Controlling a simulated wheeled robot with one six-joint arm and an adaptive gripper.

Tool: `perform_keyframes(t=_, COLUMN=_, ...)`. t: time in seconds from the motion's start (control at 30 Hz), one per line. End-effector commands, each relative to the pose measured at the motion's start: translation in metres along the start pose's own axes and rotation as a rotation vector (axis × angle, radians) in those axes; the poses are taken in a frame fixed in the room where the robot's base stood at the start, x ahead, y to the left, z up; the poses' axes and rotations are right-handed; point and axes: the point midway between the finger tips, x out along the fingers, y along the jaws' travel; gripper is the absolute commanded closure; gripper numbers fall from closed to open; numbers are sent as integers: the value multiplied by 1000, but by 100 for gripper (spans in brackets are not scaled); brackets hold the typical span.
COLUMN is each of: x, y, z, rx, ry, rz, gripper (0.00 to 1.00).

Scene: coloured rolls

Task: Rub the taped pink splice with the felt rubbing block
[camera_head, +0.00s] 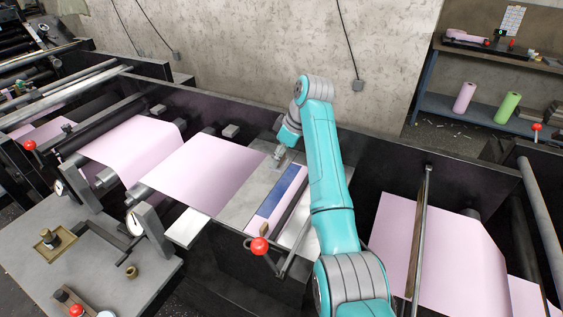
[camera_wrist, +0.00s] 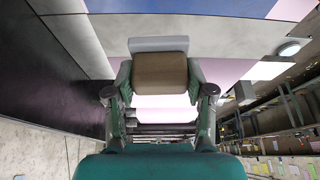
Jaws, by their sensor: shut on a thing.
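The felt rubbing block (camera_wrist: 159,72), brown with a pale grey end layer, is held between the two fingers of my gripper (camera_wrist: 160,85) in the wrist view. In the head view my gripper (camera_head: 281,153) is over the far end of the grey splice plate (camera_head: 238,208), and the block is too small to make out clearly. A dark blue tape strip (camera_head: 277,193) lies on the plate beside pink web, nearer the camera than my gripper. Blue also shows at the top of the wrist view (camera_wrist: 190,6). I cannot tell whether the block touches the plate.
Pink web (camera_head: 205,168) runs in from the left, and more pink web (camera_head: 435,245) lies right of my arm. A red-knobbed lever (camera_head: 260,246) stands at the plate's front. A dark machine wall runs behind. Pink and green rolls (camera_head: 508,108) stand on a back shelf.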

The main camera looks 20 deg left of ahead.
Motion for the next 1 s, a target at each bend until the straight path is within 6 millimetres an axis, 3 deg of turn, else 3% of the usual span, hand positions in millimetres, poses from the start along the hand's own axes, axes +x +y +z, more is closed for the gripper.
perform_keyframes(t=0.3, x=-18, y=-1, z=-13, rx=4, ry=1, rz=2, gripper=85)
perform_keyframes(t=1.0, x=-19, y=-1, z=-13, rx=4, ry=0, rz=2, gripper=85)
